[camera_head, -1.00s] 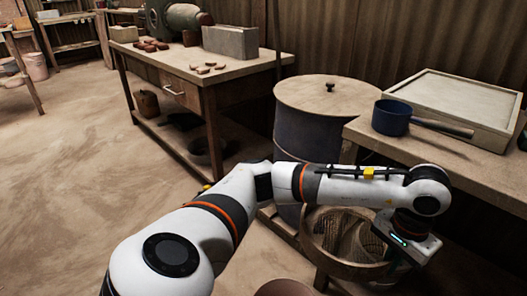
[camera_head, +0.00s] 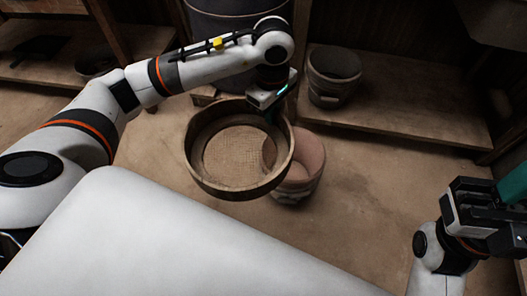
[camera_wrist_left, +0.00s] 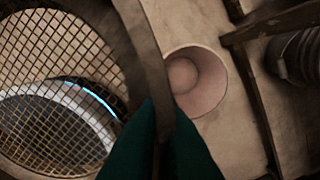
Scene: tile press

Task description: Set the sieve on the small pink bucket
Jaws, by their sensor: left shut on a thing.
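The round wooden sieve (camera_head: 238,188) with a mesh bottom is held in the air by my left gripper (camera_head: 270,112), which is shut on its far right rim. The small pink bucket (camera_head: 305,165) stands on the floor; in the head view the sieve hides its left part. In the left wrist view the sieve's mesh (camera_wrist_left: 60,45) fills the left, and the teal fingers (camera_wrist_left: 160,125) clasp the rim. There the bucket (camera_wrist_left: 205,85) shows beyond the rim, to its right. My right gripper (camera_head: 488,212) is at the right edge; its jaws are unclear.
A grey bucket (camera_head: 333,78) stands on a low wooden shelf (camera_head: 410,105) behind the pink bucket. A dark drum (camera_head: 235,20) stands behind my left arm. Floor right of the pink bucket is clear.

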